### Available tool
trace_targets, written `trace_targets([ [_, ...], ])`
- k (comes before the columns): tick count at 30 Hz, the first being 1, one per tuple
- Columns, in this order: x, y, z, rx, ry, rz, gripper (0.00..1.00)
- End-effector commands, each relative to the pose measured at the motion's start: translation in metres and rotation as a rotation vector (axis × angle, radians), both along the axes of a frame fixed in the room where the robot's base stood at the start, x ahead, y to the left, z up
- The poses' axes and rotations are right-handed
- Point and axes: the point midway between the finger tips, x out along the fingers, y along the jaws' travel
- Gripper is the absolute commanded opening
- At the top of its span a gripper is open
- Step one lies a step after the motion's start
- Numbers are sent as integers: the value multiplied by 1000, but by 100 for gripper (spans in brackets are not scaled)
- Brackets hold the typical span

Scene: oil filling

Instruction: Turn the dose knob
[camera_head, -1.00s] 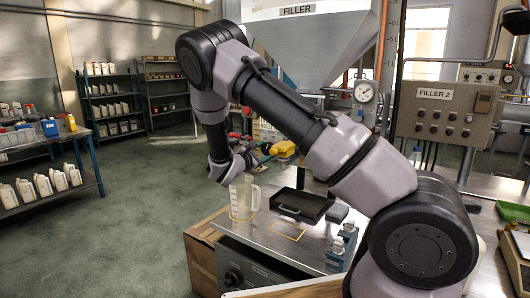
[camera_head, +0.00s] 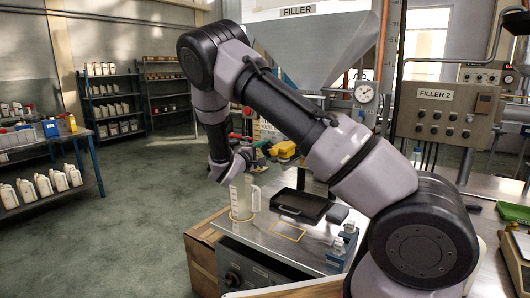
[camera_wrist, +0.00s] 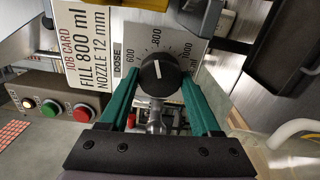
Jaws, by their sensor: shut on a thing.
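The black dose knob (camera_wrist: 161,74) with a white pointer line is in the middle of the wrist view. A white dial plate (camera_wrist: 190,47) behind it is marked 600, 800 and 1000 ml. The pointer line stands near the 800 side of the scale. My gripper (camera_wrist: 162,84) has its two green fingers on either side of the knob, shut on it. A job card (camera_wrist: 82,45) beside the dial reads "FILL 800 ml, NOZZLE 12 mm". In the head view my arm hides the knob.
Green and red buttons (camera_wrist: 52,109) are at the left in the wrist view. A filler hopper (camera_head: 310,45) is above.

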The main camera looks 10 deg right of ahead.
Motion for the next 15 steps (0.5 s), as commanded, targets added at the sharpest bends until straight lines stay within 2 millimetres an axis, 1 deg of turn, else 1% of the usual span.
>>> trace_targets([
  [6,0,1,0,42,-41,1,9],
  [15,0,1,0,55,-53,1,9],
])
